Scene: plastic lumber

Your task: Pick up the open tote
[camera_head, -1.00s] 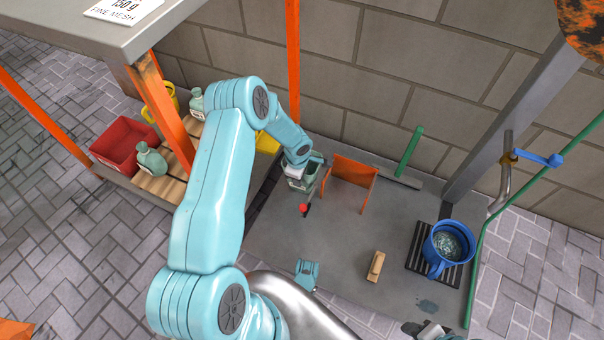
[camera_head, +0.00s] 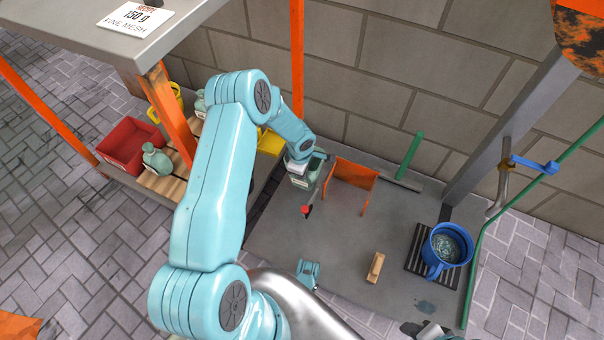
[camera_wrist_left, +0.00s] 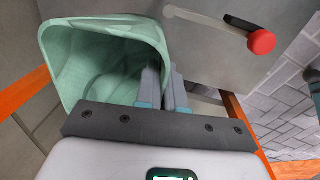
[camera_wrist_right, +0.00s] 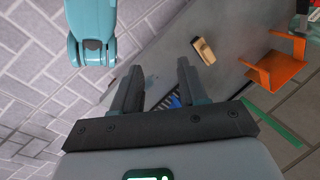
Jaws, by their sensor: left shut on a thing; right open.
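The open tote is a pale green, hollow container (camera_wrist_left: 95,60), seen from its open side in the left wrist view. In the head view the tote (camera_head: 303,180) is small and partly covered by my left gripper. My left gripper (camera_wrist_left: 165,82) is shut on the tote's rim, with its fingers close together at the wall. I cannot tell whether the tote touches the surface below. My right gripper (camera_wrist_right: 158,75) is open and empty, its two fingers well apart above the grey worktop.
An orange bracket (camera_head: 350,183) stands just right of the tote. A red-knobbed lever (camera_head: 306,210) is below it. A blue mug (camera_head: 446,247) sits on a dark grate at the right, and a tan block (camera_head: 376,267) lies mid-worktop. A red bin (camera_head: 127,145) stands at the left.

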